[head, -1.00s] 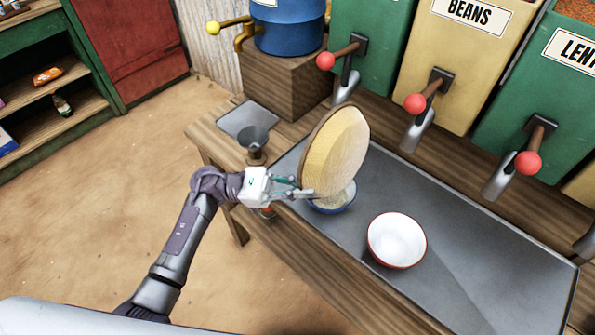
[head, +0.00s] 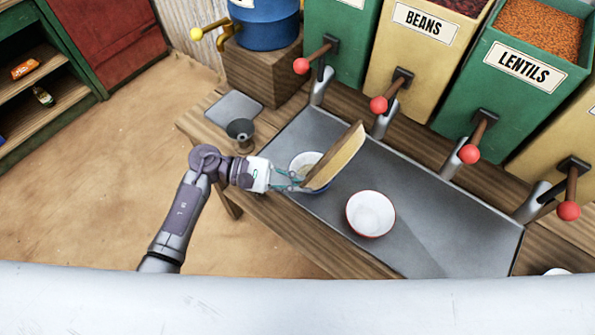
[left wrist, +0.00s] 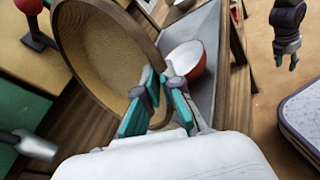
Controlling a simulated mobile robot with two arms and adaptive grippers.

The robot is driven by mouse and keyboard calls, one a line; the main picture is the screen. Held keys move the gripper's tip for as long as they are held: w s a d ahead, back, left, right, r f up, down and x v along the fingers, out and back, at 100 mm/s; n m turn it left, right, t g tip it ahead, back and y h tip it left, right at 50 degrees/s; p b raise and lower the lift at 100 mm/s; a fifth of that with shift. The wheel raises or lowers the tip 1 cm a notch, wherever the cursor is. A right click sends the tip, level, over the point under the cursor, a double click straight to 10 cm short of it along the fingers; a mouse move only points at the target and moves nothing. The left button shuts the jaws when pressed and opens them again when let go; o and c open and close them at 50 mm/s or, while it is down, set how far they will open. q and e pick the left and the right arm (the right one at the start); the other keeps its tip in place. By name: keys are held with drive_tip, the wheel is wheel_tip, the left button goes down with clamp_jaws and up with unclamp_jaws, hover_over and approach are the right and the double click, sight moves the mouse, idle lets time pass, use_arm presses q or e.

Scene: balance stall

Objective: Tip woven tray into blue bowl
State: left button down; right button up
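The woven tray (head: 340,158) is held steeply tilted, seen nearly edge-on in the head view. My left gripper (head: 297,183) is shut on its rim. In the left wrist view the tray (left wrist: 105,55) shows its woven inside, which looks bare, and the teal fingers (left wrist: 153,98) pinch the rim. The blue bowl (head: 293,170) stands upright on the counter just left of the tray, partly hidden by it, with pale grain inside. My right gripper (left wrist: 293,60) hangs away from the tray in the left wrist view, too small to tell its state.
A red-rimmed white bowl (head: 370,214) stands right of the tray on the grey counter mat (head: 440,215). A metal cup (head: 240,132) is at the left end. Dispensers with red-knobbed levers (head: 378,104) line the back. The mat's right part is clear.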

use_arm(q)
drive_tip(key=shift+s+d+r+m+y, duration=0.2)
drive_tip(key=shift+m+y, duration=0.1)
drive_tip(key=shift+y, duration=0.2)
drive_tip(key=shift+s+d+f+m+t+y+p, duration=0.45)
drive_tip(key=shift+d+m+t+y+p, duration=0.35)
drive_tip(key=shift+y+p, duration=0.75)
drive_tip(key=shift+s+d+f+m+t+y+p, duration=0.2)
drive_tip(key=shift+s+d+m+t+y+p, duration=0.35)
drive_tip(key=shift+t+y+p, duration=0.95)
drive_tip(key=shift+s+d+f+m+t+y+p, duration=0.5)
drive_tip(key=shift+d+y+p, duration=0.45)
drive_tip(key=shift+y, duration=1.2)
use_arm(e)
wheel_tip(320, 180, up, 9)
drive_tip(key=shift+d, duration=0.35)
use_arm(q)
drive_tip(key=shift+a+r, duration=0.1)
drive_tip(key=shift+r, duration=0.05)
